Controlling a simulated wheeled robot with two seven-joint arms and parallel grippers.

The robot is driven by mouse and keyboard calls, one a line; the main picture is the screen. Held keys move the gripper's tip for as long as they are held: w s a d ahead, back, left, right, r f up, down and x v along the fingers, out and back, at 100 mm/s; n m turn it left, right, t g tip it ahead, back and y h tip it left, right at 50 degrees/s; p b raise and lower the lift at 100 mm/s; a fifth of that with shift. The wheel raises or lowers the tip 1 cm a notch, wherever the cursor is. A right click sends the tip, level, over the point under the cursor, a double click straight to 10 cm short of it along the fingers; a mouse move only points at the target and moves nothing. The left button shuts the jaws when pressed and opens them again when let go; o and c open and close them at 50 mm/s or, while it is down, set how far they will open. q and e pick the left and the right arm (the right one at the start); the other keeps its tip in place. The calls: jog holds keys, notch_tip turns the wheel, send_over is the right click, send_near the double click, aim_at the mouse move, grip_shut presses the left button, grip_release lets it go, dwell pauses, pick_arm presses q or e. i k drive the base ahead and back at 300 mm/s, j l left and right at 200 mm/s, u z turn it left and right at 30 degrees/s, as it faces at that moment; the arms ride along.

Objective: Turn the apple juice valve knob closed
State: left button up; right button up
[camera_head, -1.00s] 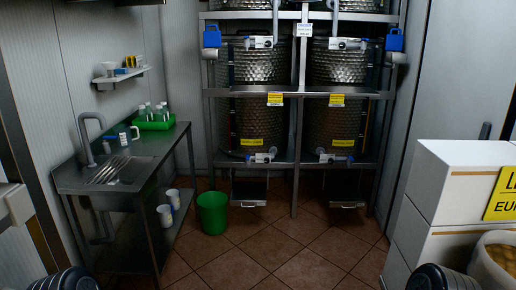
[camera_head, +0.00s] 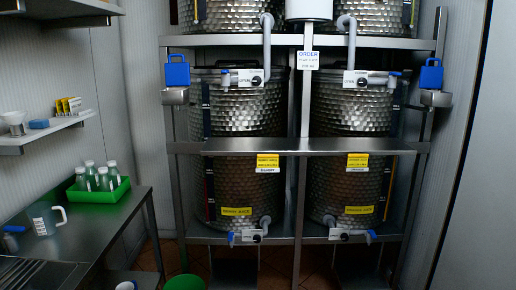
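Two steel tanks, left (camera_head: 245,120) and right (camera_head: 350,118), stand on the rack; each has yellow labels whose words I cannot read surely. An upper-left valve (camera_head: 240,77) and an upper-right valve (camera_head: 365,79) have white plates marked open, dark knobs and blue tips. A lower-left valve (camera_head: 248,236) and a lower-right valve (camera_head: 350,235) sit below the tanks. I cannot tell which valve is for apple juice or how its knob is turned. Neither of my grippers is in view.
Blue boxes hang on the rack's left (camera_head: 177,74) and right (camera_head: 431,77) sides. An order card (camera_head: 308,60) is on the middle post. At left, a steel table (camera_head: 90,235) holds a green tray (camera_head: 99,192) of bottles and a jug (camera_head: 45,218). A green bin (camera_head: 184,283) is below.

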aim_at(256, 81)
jog(key=i+l, duration=0.1)
jog(key=i, duration=0.6)
jog(key=i+l, duration=0.2)
jog(key=l, duration=0.15)
jog(key=i+l, duration=0.15)
jog(key=l, duration=0.25)
jog(key=i+l, duration=0.2)
jog(key=l, duration=0.15)
jog(key=i+l, duration=0.15)
jog(key=l, duration=0.2)
